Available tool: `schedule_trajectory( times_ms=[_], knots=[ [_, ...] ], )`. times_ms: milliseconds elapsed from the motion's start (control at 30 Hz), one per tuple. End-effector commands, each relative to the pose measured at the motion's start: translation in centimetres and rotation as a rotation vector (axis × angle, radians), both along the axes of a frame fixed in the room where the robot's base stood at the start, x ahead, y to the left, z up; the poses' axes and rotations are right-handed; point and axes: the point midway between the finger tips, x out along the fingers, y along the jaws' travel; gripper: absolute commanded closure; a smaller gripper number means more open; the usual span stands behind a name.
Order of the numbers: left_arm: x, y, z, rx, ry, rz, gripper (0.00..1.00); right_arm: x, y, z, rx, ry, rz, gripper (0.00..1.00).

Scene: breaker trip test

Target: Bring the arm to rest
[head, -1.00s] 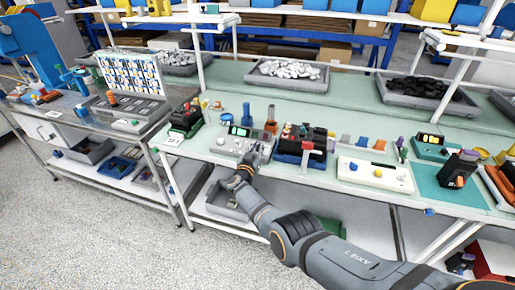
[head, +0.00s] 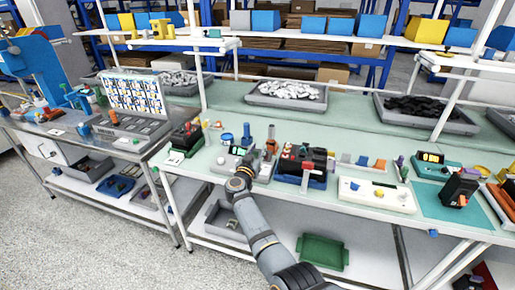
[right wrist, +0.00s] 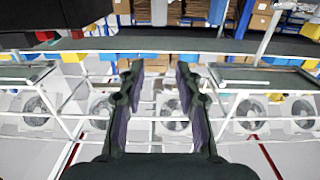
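My right arm (head: 260,240) reaches up from the bottom of the head view. Its gripper (head: 258,157) appears in front of the bench's front edge, over the grey-white device (head: 228,164); I cannot tell the exact gap. In the right wrist view my right gripper (right wrist: 160,70) has its two dark fingers spread apart with nothing between them. The black breaker unit (head: 303,158) in its blue holder stands just right of the gripper in the head view. My left gripper is in neither view.
The green-topped bench (head: 340,120) carries a white panel (head: 376,194), a teal mat (head: 440,200) and bins of white parts (head: 287,92) and black parts (head: 425,110). A green tray (head: 322,252) lies on the lower shelf. Open floor (head: 110,235) is at front left.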

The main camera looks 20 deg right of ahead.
Motion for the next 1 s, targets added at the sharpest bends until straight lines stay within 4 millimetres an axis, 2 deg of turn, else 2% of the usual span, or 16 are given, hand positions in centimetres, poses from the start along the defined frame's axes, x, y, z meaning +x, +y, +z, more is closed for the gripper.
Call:
schedule_trajectory(
  times_ms=[167,500,567,667,767,833,867,900,1000],
  knots=[
    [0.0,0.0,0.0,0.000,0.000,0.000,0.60,0.0,0.0,1.4,0.000,0.001,0.000,0.66],
    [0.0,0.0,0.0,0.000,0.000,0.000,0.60,0.0,0.0,1.6,-0.004,-0.011,0.015,0.66],
    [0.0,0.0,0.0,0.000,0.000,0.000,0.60,-0.2,0.1,1.7,-0.012,-0.045,0.061,0.66],
    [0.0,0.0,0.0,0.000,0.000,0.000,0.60,-1.4,1.0,2.0,-0.039,-0.134,0.245,0.66],
    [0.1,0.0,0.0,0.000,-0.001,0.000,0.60,-4.7,3.7,0.9,-0.068,-0.136,0.530,0.66],
    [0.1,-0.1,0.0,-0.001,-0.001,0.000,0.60,-8.3,5.7,-1.4,-0.069,-0.042,0.721,0.66],
    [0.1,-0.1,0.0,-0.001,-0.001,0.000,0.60,-10.1,6.5,-2.8,-0.064,0.022,0.790,0.66],
    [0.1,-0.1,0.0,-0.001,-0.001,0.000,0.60,-12.8,7.1,-4.8,-0.049,0.126,0.867,0.66],
    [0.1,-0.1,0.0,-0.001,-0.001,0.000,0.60,-19.8,7.2,-9.7,0.004,0.415,0.959,0.66]
  ],
)
